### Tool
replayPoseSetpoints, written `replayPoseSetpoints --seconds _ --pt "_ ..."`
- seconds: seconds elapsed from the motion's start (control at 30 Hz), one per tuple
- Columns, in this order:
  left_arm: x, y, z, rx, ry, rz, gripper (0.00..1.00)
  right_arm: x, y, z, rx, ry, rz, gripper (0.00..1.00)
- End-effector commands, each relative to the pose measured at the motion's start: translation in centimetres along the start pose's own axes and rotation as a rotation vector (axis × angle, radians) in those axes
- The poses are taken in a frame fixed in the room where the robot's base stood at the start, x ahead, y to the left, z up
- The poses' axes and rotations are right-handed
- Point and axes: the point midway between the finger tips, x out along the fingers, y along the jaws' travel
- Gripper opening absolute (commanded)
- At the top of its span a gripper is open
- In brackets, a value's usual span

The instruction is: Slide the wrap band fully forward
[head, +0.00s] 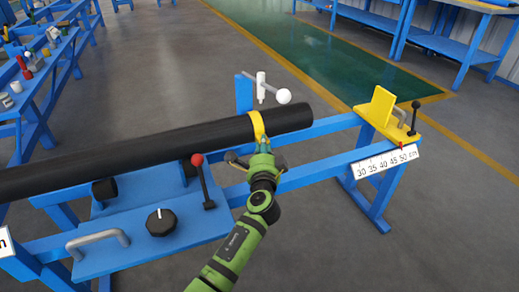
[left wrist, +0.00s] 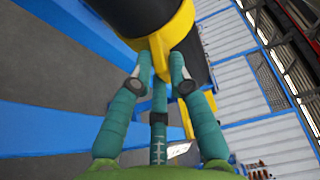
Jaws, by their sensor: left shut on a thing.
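The yellow wrap band (head: 257,124) sits around the black pipe (head: 150,146), a short way in from the pipe's right end. My left gripper (head: 265,150) is at the underside of the band on the near side. In the left wrist view the fingers (left wrist: 160,80) are shut on the tab of the yellow band (left wrist: 163,48), with the black pipe (left wrist: 130,12) behind it. The far side of the band is hidden by the pipe. My right gripper is in neither view.
A blue frame (head: 330,170) carries the pipe. A yellow stop (head: 380,110) and a ruler plate (head: 385,163) are at its right end. A white T-handle (head: 262,85) stands behind the pipe. A red-knobbed lever (head: 203,180) and black knob (head: 161,222) stand left of my arm.

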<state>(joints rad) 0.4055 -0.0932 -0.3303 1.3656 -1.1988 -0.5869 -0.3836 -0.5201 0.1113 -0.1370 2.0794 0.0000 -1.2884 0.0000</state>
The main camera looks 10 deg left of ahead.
Motion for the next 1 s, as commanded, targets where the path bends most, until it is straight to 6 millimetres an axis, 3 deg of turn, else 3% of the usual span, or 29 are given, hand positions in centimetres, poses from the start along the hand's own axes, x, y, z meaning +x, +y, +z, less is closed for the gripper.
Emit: replayPoseSetpoints --seconds 0.17,0.2,0.23,0.27,0.67,0.87,1.0 --pt "0.0 -0.1 -0.1 0.000 0.003 -0.001 0.00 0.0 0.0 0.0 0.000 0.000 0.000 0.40" --pt "0.0 -0.1 -0.1 -0.001 0.004 -0.001 0.27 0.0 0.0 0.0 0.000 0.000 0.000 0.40" --pt "0.0 -0.1 -0.1 -0.001 0.004 -0.001 0.39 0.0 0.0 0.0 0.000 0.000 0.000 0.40" --pt "0.0 -0.1 -0.1 -0.001 0.004 -0.001 0.44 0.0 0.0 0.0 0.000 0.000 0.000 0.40" --pt "-0.5 0.0 -0.1 -0.002 0.002 -0.001 0.44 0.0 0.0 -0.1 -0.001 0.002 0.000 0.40" --pt "-3.2 0.1 -0.1 -0.004 0.003 0.000 0.44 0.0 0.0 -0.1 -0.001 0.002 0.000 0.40" --pt "-6.3 0.1 -0.1 -0.004 0.004 0.001 0.44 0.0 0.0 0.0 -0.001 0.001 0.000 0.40"
